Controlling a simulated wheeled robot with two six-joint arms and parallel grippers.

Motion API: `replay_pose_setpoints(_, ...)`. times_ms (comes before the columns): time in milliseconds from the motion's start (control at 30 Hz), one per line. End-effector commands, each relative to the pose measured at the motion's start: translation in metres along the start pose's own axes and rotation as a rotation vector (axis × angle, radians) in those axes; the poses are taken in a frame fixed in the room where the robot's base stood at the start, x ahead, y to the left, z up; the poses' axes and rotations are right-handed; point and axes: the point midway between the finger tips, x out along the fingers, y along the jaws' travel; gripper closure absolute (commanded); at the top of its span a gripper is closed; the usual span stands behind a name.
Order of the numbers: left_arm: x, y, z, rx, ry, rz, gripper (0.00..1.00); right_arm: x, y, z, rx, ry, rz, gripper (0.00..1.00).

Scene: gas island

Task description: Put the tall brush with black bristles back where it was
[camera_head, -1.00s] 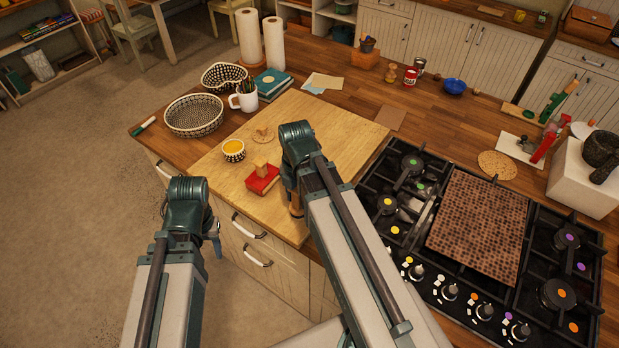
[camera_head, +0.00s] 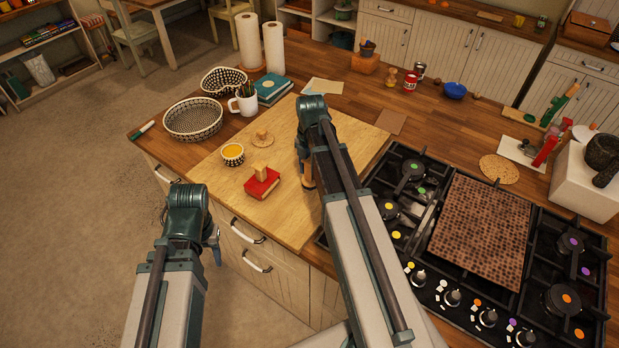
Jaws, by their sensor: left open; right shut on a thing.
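My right gripper (camera_head: 304,160) is over the right part of the light wooden board (camera_head: 345,135), mostly hidden by its own arm. It is shut on a tall, wooden-coloured thing (camera_head: 308,182), which I take to be the tall brush. Only a small part of it shows below the gripper, and no black bristles can be seen. I cannot tell whether it touches the board. My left gripper (camera_head: 215,243) is open and empty, low in front of the drawers. Its fingers are largely hidden behind its wrist.
Baskets (camera_head: 193,119) and a white mug (camera_head: 243,102) stand behind to the left. The gas hob (camera_head: 415,180) is to the right.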

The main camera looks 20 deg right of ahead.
Motion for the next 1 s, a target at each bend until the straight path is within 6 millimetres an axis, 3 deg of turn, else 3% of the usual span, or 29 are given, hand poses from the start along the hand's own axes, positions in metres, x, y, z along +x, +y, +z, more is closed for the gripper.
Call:
replay_pose_setpoints(33, 0.015, 0.001, -0.001, 0.002, 0.0, 0.0, 0.5, 0.015, 0.0, -0.001, -0.001, 0.001, 0.0, 1.0)
replay_pose_setpoints(200, 0.035, 0.003, -0.002, 0.004, 0.0, -0.001, 0.5, 0.035, 0.0, -0.001, -0.001, 0.001, 0.0, 1.0)
replay_pose_setpoints(633, 0.037, 0.003, -0.002, 0.004, 0.0, -0.001, 0.5, 0.037, 0.0, -0.001, -0.001, 0.0, 0.0, 1.0)
replay_pose_setpoints(667, 0.037, 0.003, -0.002, 0.004, 0.0, -0.001, 0.5, 0.037, 0.0, -0.001, -0.001, 0.0, 0.0, 0.49)
replay_pose_setpoints(700, 0.035, 0.003, -0.002, 0.004, 0.0, -0.001, 0.5, 0.036, 0.0, -0.001, -0.001, 0.0, 0.0, 0.42)
replay_pose_setpoints(833, 0.035, 0.003, -0.002, 0.004, 0.0, -0.001, 0.5, 0.036, 0.0, -0.001, -0.001, 0.0, 0.0, 0.21)
replay_pose_setpoints(1000, 0.035, 0.003, -0.002, 0.004, 0.0, -0.001, 0.5, 0.036, 0.0, -0.001, -0.001, 0.0, 0.0, 0.21)
